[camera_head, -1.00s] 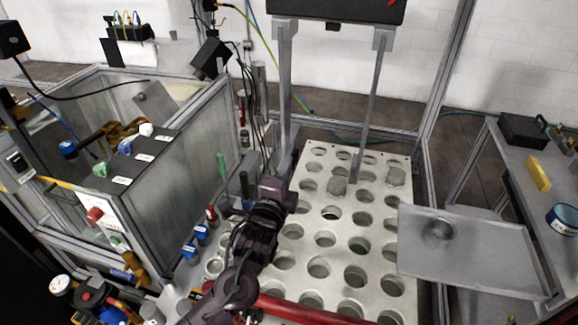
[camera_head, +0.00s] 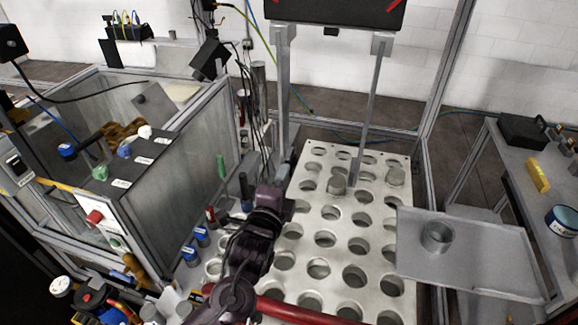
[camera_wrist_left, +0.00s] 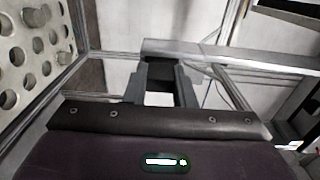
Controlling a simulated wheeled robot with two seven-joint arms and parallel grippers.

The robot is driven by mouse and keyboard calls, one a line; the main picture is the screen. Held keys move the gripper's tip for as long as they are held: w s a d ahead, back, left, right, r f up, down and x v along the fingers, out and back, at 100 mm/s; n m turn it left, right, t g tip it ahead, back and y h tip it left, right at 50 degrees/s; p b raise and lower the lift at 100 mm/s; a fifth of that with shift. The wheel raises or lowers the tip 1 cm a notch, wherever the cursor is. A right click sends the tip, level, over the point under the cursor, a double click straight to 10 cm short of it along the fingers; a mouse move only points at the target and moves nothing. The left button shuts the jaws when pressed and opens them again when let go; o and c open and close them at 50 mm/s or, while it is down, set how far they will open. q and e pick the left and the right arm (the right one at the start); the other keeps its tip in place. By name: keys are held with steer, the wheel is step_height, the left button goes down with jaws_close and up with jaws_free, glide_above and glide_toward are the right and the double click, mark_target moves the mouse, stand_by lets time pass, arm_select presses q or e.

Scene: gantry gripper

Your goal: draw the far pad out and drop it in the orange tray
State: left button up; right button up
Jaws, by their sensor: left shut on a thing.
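The gantry gripper (camera_head: 335,12) hangs above the perforated plate, with two long grey fingers, the left one (camera_head: 283,95) and the right one (camera_head: 370,110). My left gripper (camera_head: 284,187) is near the lower end of the left finger. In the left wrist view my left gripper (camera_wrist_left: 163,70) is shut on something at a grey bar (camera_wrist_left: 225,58). I cannot make out the far pad separately. The tray (camera_head: 480,265) at the right looks grey, and no orange tray shows. A grey cylinder (camera_head: 436,236) stands in it. My right gripper is not in view.
The perforated plate (camera_head: 335,225) fills the middle, with grey cylinders (camera_head: 337,184) in some holes. A red tube (camera_head: 300,308) crosses its front. A framed cabinet (camera_head: 180,165) with valves is on the left. A side bench (camera_head: 535,185) stands at the right.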

arm_select(q)
steer(key=shift+p+v, duration=1.4)
steer(key=shift+v, duration=1.55)
steer(key=shift+s, duration=0.1)
steer(key=p+v, duration=0.4)
steer(key=v, duration=0.4)
steer(key=shift+f, duration=0.1)
